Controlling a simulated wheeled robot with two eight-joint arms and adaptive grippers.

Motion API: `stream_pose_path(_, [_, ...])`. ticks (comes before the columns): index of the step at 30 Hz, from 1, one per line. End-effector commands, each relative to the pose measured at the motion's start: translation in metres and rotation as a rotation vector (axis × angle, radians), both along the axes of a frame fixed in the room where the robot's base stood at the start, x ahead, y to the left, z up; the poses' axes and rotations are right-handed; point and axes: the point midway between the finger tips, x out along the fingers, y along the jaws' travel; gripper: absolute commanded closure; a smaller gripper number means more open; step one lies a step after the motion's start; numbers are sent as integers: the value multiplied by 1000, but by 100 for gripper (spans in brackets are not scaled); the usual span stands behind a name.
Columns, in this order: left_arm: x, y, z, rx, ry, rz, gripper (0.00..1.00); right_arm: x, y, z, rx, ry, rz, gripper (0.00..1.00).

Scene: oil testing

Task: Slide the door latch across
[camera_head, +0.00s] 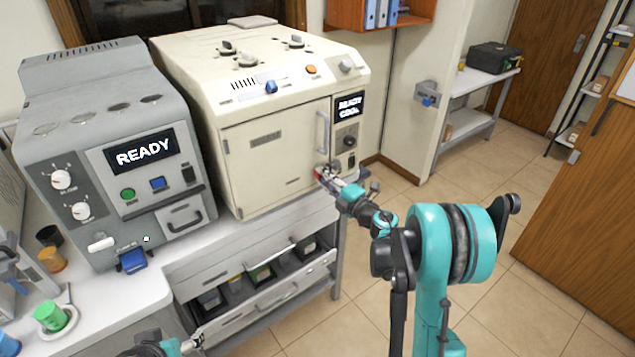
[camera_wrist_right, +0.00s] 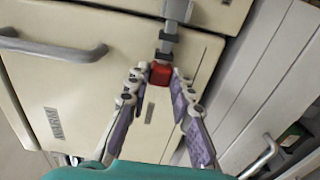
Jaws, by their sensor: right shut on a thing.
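The cream oven-like machine has a closed-looking door (camera_head: 275,158) with a vertical handle (camera_head: 322,132). The door latch is at the door's lower right; its red knob (camera_head: 318,172) shows just past my right gripper. In the right wrist view the latch has a grey metal bar and a red knob (camera_wrist_right: 160,74). My right gripper (camera_head: 325,176) is shut on the red knob, with a finger on either side of it in the wrist view (camera_wrist_right: 156,84).
A grey tester (camera_head: 110,160) reading READY stands left of the cream machine. A green cup (camera_head: 50,315) is on the white bench at lower left. The tiled floor to the right is clear.

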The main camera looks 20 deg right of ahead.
Motion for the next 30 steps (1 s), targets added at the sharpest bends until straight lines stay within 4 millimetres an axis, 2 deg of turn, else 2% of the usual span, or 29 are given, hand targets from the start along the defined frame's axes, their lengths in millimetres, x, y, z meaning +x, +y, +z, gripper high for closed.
stream_pose_path(6, [0, 0, 0, 0, 0, 0, 32, 1, -5, 0, -1, 0, -11, 100])
stream_pose_path(7, [0, 0, 0, 0, 0, 0, 32, 1, -5, 0, 0, 0, -12, 76])
stream_pose_path(9, [0, 0, 0, 0, 0, 0, 32, 1, -5, 0, 0, 0, -12, 57])
stream_pose_path(20, [0, 0, 0, 0, 0, 0, 32, -2, -5, 0, 0, 0, -9, 57])
stream_pose_path(23, [0, 0, 0, 0, 0, 0, 32, -12, -9, 0, 0, 0, -10, 57])
stream_pose_path(30, [0, 0, 0, 0, 0, 0, 32, -60, -28, 0, 0, 0, -13, 57])
